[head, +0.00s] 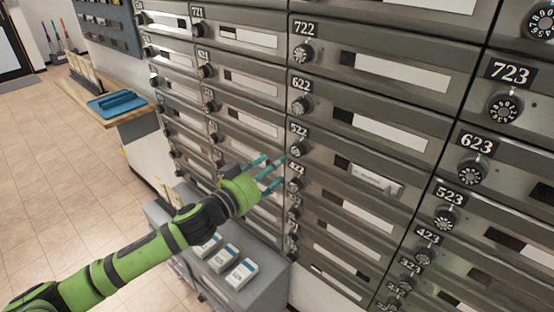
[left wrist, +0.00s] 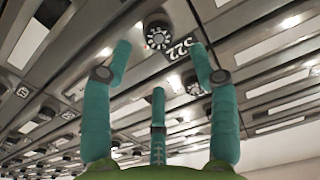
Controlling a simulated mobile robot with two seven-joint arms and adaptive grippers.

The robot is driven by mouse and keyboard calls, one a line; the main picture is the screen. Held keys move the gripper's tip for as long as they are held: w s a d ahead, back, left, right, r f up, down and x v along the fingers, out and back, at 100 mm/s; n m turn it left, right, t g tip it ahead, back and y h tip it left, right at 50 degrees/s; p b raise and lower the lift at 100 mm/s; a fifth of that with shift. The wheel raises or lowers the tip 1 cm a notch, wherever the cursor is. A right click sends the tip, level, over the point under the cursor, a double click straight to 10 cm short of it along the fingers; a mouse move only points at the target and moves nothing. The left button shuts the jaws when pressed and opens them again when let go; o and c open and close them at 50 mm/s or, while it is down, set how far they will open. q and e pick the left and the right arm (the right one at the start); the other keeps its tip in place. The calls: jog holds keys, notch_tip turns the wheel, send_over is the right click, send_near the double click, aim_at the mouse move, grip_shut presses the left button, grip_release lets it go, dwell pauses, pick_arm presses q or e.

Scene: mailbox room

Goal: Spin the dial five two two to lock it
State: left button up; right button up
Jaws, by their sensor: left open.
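The dial of mailbox 522 (head: 298,148) is a round black knob with a numbered face, below its "522" label (head: 299,130) in the head view. In the left wrist view, the 522 dial (left wrist: 157,36) is at the top centre with its label (left wrist: 180,48) beside it. My left gripper (head: 275,168), green with teal fingers, is open and empty just left of and slightly below the dial. Its fingers (left wrist: 160,66) point toward the dial and appear apart from it. The dial's exact setting is too small to read. My right gripper is out of view.
Dials 622 (head: 300,103) and 422 (head: 295,184) sit close above and below. A white labelled slip (head: 375,180) shows on the door right of 522. A grey cabinet (head: 262,272) with several white boxes stands below my left arm. Tiled floor is clear at left.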

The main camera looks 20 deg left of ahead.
aim_at(295, 151)
pick_arm(q)
jog(key=p+x, duration=0.1)
jog(key=x, duration=0.2)
jog(key=p+x, duration=0.1)
jog(key=x, duration=0.2)
jog(key=shift+w+d+r, duration=0.2)
jog(key=shift+d+r, duration=0.05)
jog(key=shift+w+d+f, duration=0.1)
jog(key=shift+w+d, duration=0.05)
jog(key=shift+w, duration=0.35)
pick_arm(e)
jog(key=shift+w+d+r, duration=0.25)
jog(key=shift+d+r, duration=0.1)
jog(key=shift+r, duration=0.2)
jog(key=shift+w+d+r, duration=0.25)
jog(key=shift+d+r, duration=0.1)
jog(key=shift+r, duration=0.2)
pick_arm(q)
jog(key=c, duration=1.1)
jog(key=shift+c, duration=0.2)
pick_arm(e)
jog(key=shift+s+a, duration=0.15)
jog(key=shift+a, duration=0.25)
